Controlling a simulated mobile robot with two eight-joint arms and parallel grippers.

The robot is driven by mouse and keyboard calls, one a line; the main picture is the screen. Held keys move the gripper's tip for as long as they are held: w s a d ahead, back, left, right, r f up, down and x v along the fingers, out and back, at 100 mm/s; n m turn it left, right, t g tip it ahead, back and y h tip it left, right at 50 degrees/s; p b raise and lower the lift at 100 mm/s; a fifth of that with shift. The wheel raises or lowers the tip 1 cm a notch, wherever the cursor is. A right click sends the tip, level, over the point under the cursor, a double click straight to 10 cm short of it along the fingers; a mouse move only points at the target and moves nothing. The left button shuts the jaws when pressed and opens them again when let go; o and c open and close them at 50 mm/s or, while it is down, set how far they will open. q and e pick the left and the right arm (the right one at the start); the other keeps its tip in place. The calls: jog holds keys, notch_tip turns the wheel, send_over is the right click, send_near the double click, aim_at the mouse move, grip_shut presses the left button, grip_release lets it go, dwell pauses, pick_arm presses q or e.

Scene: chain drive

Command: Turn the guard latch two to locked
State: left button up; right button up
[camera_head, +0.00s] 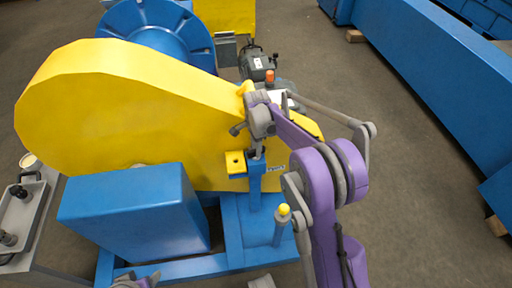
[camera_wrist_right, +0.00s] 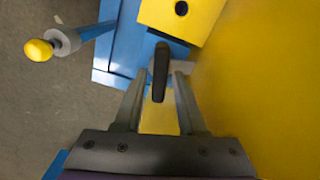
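The yellow chain guard (camera_head: 130,110) stands over a blue frame and fills the right side of the right wrist view (camera_wrist_right: 265,90). A dark, slim latch handle (camera_wrist_right: 160,72) shows in the right wrist view, in front of a blue bracket. I cannot tell which latch number it is. My right gripper (camera_wrist_right: 159,78) has its fingers on either side of this handle, with narrow gaps showing. In the head view my right gripper (camera_head: 258,152) points down beside the guard's right end, and the handle is hidden there. Only a bit of my left gripper (camera_head: 135,281) shows at the bottom edge.
A yellow tab with a hole (camera_head: 236,163) sits beside my right gripper. A post with a yellow knob (camera_head: 283,211) stands close by on the blue base. A blue box (camera_head: 135,210) is in front of the guard. Open floor lies to the right.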

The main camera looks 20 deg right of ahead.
grip_shut()
jog(key=shift+n, duration=0.7)
jog(key=shift+o, duration=1.4)
grip_release()
notch_tip(320, 180, up, 11)
jog(key=p, duration=0.1)
